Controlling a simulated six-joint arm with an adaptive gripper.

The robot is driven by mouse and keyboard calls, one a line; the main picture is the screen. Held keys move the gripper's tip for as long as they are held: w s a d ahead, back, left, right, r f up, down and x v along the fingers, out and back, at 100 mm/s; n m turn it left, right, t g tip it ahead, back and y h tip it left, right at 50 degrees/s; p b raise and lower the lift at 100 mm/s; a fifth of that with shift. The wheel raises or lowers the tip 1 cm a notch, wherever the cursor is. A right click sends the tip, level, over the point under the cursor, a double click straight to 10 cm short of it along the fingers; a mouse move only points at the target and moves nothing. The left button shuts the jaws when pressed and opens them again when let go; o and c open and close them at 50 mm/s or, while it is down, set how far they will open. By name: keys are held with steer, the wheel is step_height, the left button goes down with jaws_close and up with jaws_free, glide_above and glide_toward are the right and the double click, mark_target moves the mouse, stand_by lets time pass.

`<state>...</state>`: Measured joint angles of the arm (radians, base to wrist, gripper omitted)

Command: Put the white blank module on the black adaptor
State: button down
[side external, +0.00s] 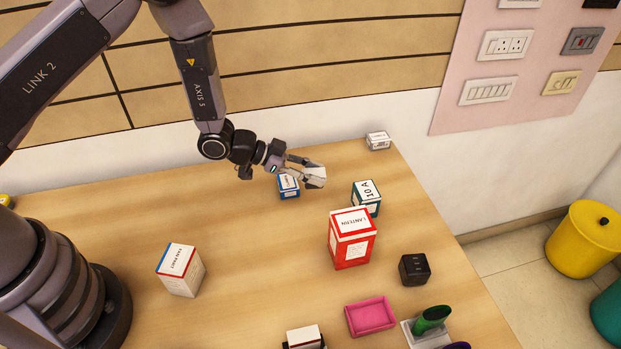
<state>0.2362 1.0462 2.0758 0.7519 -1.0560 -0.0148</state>
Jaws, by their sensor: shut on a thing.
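My gripper (307,170) is shut on a small whitish piece (316,177), which looks like the white blank module. It holds the piece above the table, just right of a small blue-and-white box. The fingers hide part of the piece. A black cube (414,269) with small marks on its faces, which looks like the black adaptor, stands on the table at the right. It is lower right of my gripper and well apart from it.
A red LANTERN box (351,240) and a dark green 10 A box (366,197) stand between my gripper and the black cube. The blue-and-white box (288,187) is close by. A pink tray (370,316) and a holder with a green item (431,319) are in front. The table's left middle is mostly clear.

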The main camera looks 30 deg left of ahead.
steer(key=s+d+r+n+t+y, duration=0.1)
steer(key=s+d+r+n+t, duration=0.1)
steer(key=s+d+r, duration=1)
glide_above(417, 264)
steer(key=f, duration=1.1)
steer(key=shift+s+a+f, duration=0.1)
steer(key=shift+a+f, duration=0.1)
steer(key=shift+f, duration=0.05)
steer(key=shift+d+f, duration=0.15)
steer(key=shift+f, duration=1.6)
steer(key=shift+f, duration=0.2)
steer(key=c, duration=0.8)
jaws_free()
steer(key=shift+r, duration=0.1)
